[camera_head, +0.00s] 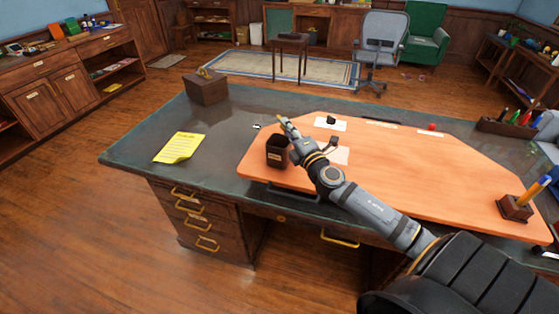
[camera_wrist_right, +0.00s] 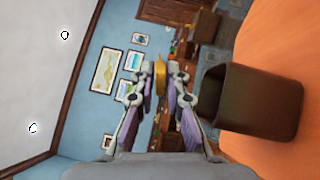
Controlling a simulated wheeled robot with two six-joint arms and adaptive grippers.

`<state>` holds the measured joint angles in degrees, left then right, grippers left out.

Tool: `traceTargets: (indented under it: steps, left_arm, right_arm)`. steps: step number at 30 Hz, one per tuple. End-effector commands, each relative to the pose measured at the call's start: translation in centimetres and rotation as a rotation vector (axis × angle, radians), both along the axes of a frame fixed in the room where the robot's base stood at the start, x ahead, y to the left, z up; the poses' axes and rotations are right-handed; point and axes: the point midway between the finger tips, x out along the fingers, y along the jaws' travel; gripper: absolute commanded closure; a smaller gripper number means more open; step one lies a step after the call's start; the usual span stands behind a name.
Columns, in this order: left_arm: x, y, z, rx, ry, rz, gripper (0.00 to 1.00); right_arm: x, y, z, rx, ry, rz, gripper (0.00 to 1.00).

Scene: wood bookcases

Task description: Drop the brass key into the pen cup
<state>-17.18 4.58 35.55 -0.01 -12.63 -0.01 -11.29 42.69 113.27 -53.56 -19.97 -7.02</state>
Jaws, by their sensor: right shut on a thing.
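The dark brown pen cup (camera_head: 277,155) stands upright on the orange desk mat, near its left end. It also shows large at the right of the right wrist view (camera_wrist_right: 262,105). My right gripper (camera_head: 286,122) is beside and above the cup's rim in the head view. In the right wrist view, its two fingers (camera_wrist_right: 160,76) are shut on the yellow brass key (camera_wrist_right: 160,78). The key is apart from the cup, and part of it is hidden by the fingers. My left gripper is not in view.
The orange mat (camera_head: 430,185) covers much of the dark desk. A yellow notepad (camera_head: 180,147) and a brown wooden box (camera_head: 206,88) lie to the left. A pencil holder (camera_head: 515,208) and a pen tray (camera_head: 505,128) are at the right. A red item (camera_head: 432,127) is near the mat's back.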

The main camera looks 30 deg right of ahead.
Motion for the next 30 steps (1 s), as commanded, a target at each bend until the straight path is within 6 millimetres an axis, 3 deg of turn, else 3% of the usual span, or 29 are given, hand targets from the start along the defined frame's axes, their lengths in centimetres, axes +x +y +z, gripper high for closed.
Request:
traceTargets:
  steps: [7, 8, 14, 23, 30]
  left_arm:
    - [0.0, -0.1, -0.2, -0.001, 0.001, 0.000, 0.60]
    - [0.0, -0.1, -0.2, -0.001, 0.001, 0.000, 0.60]
    - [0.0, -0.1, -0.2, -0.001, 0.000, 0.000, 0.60]
    - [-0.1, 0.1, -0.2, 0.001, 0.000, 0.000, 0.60]
    - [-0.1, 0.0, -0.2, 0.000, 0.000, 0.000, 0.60]
  right_arm:
    - [0.0, 0.0, -0.2, -0.001, 0.000, 0.000, 1.00]
    - [0.0, 0.0, -0.2, -0.001, 0.000, 0.000, 0.86]
    - [0.0, 0.0, -0.2, -0.001, 0.000, 0.000, 0.61]
    - [-0.1, 0.0, -0.2, -0.003, 0.001, -0.001, 0.61]
    - [-3.4, 0.3, -0.8, -0.012, 0.008, 0.003, 0.61]
